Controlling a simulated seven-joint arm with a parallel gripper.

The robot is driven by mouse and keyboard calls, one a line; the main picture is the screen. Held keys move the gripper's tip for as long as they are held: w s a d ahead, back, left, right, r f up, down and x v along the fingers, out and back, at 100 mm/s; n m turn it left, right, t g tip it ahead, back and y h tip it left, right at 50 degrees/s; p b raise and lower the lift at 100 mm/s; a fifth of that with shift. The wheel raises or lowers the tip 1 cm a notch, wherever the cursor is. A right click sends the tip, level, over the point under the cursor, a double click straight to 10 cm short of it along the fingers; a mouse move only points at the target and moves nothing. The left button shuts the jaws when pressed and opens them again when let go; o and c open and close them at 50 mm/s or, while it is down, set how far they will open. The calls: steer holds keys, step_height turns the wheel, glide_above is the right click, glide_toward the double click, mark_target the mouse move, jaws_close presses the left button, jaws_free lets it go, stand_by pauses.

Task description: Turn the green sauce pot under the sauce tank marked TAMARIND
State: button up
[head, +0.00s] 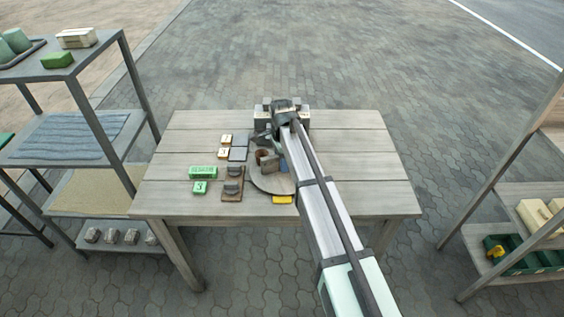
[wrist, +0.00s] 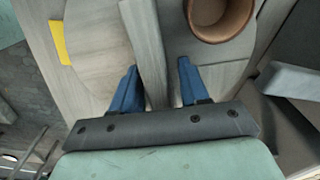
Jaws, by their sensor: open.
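My gripper (wrist: 156,84) shows its two blue fingers apart in the wrist view. A pale grey upright piece (wrist: 147,45) shows between and beyond the fingers; I cannot tell whether they touch it. A round pot (wrist: 219,14) with a brown inside stands just beyond the right finger, cut by the top edge. It seems to be the brown pot (head: 264,156) on the round grey disc (head: 270,183) in the head view. I cannot make out a green sauce pot or a tank reading TAMARIND; my arm hides part of the table's back.
Left of the disc on the wooden table (head: 370,165) lie a green lettered block (head: 203,172), a green numbered block (head: 199,188) and small tiles (head: 225,139). A yellow block (head: 282,199) lies at the disc's front. Shelves stand left and right. The table's right side is clear.

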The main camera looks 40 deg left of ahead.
steer(key=shift+f, duration=0.4)
jaws_close()
stand_by(0.4)
